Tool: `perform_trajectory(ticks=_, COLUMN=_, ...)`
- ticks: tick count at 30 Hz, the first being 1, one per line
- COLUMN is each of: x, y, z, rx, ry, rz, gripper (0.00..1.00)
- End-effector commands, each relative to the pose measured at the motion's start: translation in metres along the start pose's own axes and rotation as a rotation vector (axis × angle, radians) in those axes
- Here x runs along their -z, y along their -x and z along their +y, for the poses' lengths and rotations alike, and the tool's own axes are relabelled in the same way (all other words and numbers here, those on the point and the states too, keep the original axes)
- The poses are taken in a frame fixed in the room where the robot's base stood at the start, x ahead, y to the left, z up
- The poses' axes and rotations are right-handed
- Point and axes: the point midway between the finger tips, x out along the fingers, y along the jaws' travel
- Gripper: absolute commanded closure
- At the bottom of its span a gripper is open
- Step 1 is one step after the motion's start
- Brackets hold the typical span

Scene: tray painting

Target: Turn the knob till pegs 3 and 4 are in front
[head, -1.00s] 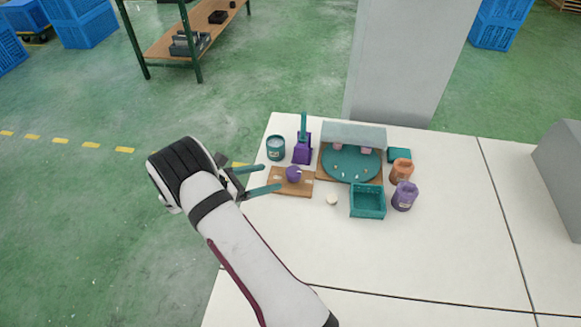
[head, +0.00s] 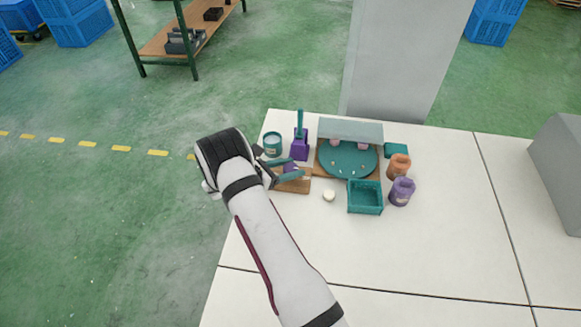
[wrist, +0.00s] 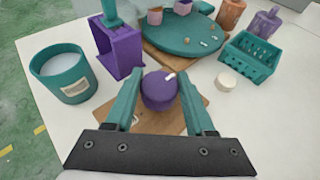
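The purple knob (wrist: 159,90) has a white mark on its top and sits on a wooden board (wrist: 190,112). In the head view the knob (head: 290,168) is partly hidden by my fingers. My gripper (wrist: 158,88) is open, with one teal finger on each side of the knob and a small gap showing at both sides. The round teal turntable (head: 348,160) stands behind and to the right, partly under a grey cover (head: 350,130). Several small pale pegs and two pink pieces show on it. I cannot read any peg numbers.
A teal pot (wrist: 60,74) and a purple box (wrist: 121,50) with a teal handle stand left of the turntable. The front table is clear.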

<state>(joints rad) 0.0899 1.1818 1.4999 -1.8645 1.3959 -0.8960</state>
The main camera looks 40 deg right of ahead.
Motion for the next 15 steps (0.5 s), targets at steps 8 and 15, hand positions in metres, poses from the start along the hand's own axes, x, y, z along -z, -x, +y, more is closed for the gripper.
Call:
perform_trajectory(ticks=8, x=0.0, y=0.0002, z=-0.0001, rx=0.0, ry=0.0, rz=0.0, gripper=1.0)
perform_trajectory(ticks=15, x=0.0003, y=0.0002, z=0.0002, rx=0.03, ry=-0.013, rz=0.0, gripper=1.0)
